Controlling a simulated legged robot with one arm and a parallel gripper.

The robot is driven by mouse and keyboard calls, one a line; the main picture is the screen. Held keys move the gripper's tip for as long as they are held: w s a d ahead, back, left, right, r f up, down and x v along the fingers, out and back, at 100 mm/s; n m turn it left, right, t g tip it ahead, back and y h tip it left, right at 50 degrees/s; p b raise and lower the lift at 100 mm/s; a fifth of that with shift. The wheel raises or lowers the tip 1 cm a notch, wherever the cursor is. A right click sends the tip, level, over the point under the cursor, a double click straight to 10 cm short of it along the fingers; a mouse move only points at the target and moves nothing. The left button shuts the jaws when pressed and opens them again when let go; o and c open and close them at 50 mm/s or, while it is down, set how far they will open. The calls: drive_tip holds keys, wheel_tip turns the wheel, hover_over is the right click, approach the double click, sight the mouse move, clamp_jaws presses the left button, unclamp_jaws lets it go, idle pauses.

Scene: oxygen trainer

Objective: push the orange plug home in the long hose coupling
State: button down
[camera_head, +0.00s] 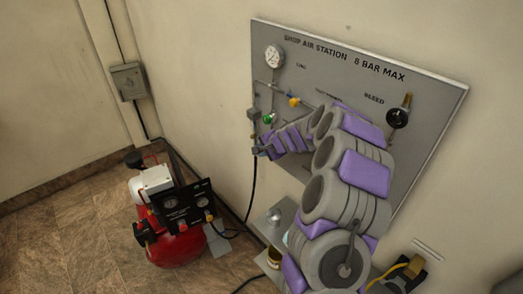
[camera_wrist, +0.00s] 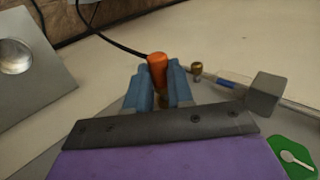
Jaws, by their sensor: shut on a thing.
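In the wrist view, the orange plug (camera_wrist: 157,65) stands between the two blue fingers of my gripper (camera_wrist: 157,78), which are shut on it. Its rounded orange end sticks out past the fingertips, and its lower part is hidden between them. A black hose (camera_wrist: 112,43) runs from the upper left to behind the plug. I cannot make out the long hose coupling or how deep the plug sits in it. In the head view, my gripper (camera_head: 261,150) is at the lower left edge of the panel, near the black hose (camera_head: 252,190); the plug is not clear there.
The grey air station panel (camera_head: 330,65) carries a gauge (camera_head: 274,57), a yellow-handled valve (camera_head: 293,101), a green knob (camera_head: 268,118) and a black bleed knob (camera_head: 397,117). A grey block (camera_wrist: 265,93) and a brass fitting (camera_wrist: 196,69) are right of my fingers. A red compressor (camera_head: 180,248) stands on the floor.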

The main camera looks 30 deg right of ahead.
drive_tip(key=shift+w+d+r, duration=0.15)
drive_tip(key=shift+d+r, duration=0.05)
drive_tip(key=shift+d, duration=0.35)
idle(0.5)
